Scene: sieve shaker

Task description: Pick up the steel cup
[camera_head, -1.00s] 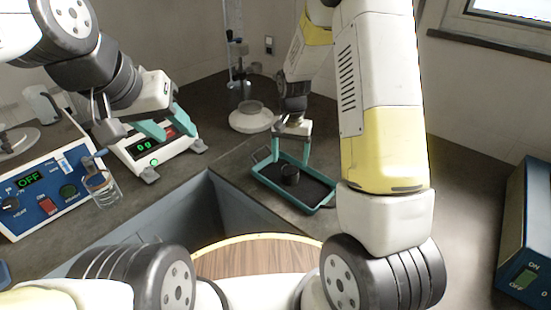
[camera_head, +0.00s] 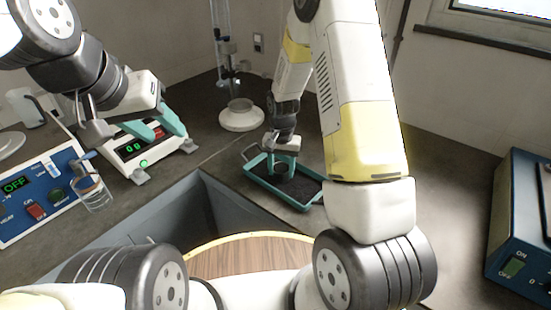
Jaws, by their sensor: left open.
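A small dark grey cup, likely the steel cup (camera_head: 283,169), is in the teal-rimmed tray (camera_head: 312,196) on the dark bench. It is largely hidden by my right gripper (camera_head: 282,170), whose teal fingers reach down into the tray around it. I cannot tell whether the fingers press on the cup. My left gripper (camera_head: 156,131) is open and empty, with its teal fingers over the white scale at the left.
The scale (camera_head: 136,150) has a green display. A glass beaker (camera_head: 93,193) stands by the blue control box (camera_head: 38,195). A white round stand (camera_head: 241,118) is behind the tray. Another blue box (camera_head: 522,225) is at the right. The bench between tray and right box is largely clear.

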